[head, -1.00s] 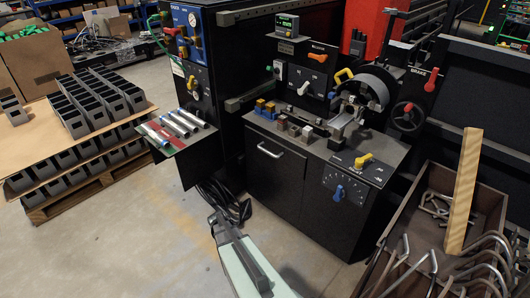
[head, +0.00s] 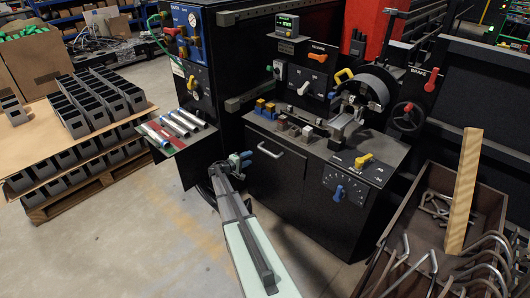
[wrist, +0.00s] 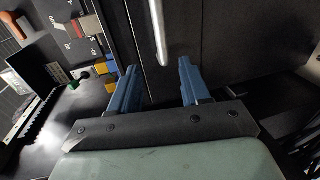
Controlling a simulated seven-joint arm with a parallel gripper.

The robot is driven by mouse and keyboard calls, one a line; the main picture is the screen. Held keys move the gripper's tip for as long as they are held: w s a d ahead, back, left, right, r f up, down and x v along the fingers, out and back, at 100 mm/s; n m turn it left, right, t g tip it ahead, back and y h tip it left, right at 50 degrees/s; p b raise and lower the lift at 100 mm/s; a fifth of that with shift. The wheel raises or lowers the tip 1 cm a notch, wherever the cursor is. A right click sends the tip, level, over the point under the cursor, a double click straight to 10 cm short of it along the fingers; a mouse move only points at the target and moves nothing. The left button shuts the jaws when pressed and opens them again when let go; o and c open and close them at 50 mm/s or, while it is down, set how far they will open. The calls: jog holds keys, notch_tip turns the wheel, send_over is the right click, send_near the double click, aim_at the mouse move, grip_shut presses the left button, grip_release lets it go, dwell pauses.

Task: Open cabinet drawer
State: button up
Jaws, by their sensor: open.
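The black cabinet (head: 272,182) has a front panel with a silver bar handle (head: 270,151) near its top edge. My gripper (head: 240,158) is in front of the cabinet, just left of the handle in the head view. In the wrist view its two blue fingers (wrist: 157,72) are spread open and empty. The handle also shows in the wrist view (wrist: 157,28), with its near end in line with the gap between the fingertips. I cannot tell how far the fingers are from it in depth. The front panel looks closed.
Above the handle is a worktop with small coloured blocks (head: 265,107) and a yellow-handled control (head: 363,160). A small shelf with cylinders (head: 180,125) juts out to the left. A crate of bent rods (head: 450,235) stands at right.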

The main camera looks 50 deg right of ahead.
aim_at(264, 151)
jog(key=d+f, duration=0.1)
jog(key=d, duration=0.3)
jog(key=d+f, duration=0.1)
jog(key=d, duration=0.4)
jog(key=d+f, duration=0.1)
jog(key=d, duration=0.3)
jog(key=shift+d, duration=0.25)
jog(key=shift+c, duration=0.2)
grip_shut()
